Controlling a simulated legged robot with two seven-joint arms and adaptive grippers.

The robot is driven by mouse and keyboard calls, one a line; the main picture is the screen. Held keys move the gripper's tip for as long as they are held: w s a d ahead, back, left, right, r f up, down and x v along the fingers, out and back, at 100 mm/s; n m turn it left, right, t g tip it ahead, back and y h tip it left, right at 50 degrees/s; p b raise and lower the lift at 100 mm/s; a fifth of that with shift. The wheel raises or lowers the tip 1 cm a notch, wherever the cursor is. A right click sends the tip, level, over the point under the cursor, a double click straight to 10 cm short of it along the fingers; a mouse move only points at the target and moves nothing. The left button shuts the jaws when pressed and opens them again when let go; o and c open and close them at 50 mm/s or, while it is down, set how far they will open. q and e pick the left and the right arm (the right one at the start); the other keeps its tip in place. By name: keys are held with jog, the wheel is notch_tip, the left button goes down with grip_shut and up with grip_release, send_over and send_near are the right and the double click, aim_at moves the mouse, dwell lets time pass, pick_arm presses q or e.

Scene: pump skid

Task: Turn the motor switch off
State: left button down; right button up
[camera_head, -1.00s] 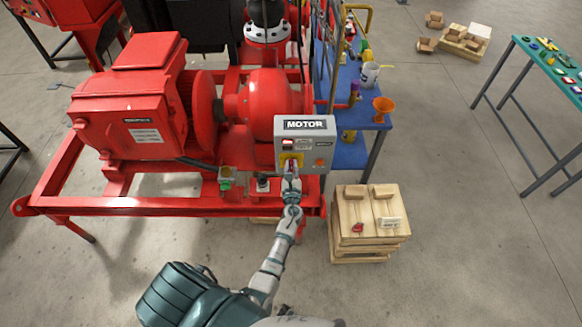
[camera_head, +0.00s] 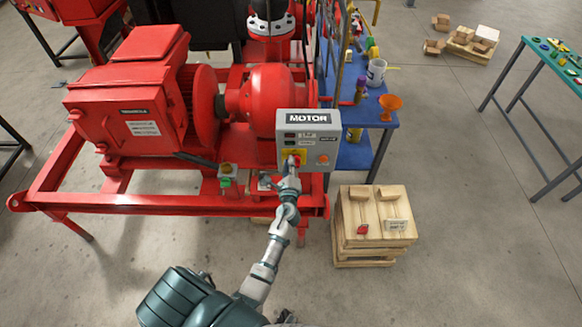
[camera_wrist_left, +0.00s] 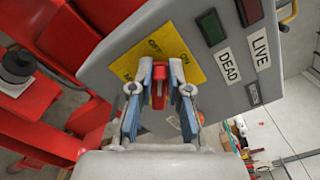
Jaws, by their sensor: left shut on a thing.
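The grey motor switch box (camera_head: 308,122), labelled MOTOR, is mounted at the front right of the red skid. Its red switch handle (camera_wrist_left: 158,88) sits on a yellow plate (camera_wrist_left: 165,50) marked OFF and ON in the left wrist view. My left gripper (camera_head: 291,168) is at the plate; in the left wrist view (camera_wrist_left: 160,95) its two fingers are shut on the red handle, one on each side. The handle's exact angle is hard to tell. A green and a red indicator (camera_wrist_left: 249,11) sit beside the labels DEAD and LIVE. My right gripper is not in view.
The red motor (camera_head: 130,105) and skid frame (camera_head: 120,203) stand left of the box. A wooden crate (camera_head: 372,240) stands on the floor to the right. A blue shelf cart (camera_head: 375,105) is behind the box.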

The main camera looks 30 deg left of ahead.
pick_arm(q)
jog(key=shift+s+a+f+n+b, duration=0.1)
jog(key=shift+f+n+b, duration=0.15)
jog(key=shift+n+b, duration=0.8)
jog(key=shift+s+a+f+n+b, duration=0.1)
jog(key=shift+f+n+b, duration=0.35)
jog(key=shift+n, duration=1.05)
jog(key=shift+a+f+n+b, duration=0.1)
jog(key=shift+n+b, duration=0.8)
jog(key=shift+n, duration=0.35)
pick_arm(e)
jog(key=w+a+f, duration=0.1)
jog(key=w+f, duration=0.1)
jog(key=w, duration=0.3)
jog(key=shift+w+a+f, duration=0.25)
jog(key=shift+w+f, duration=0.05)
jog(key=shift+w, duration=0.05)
pick_arm(q)
jog(key=c, duration=1.1)
grip_release()
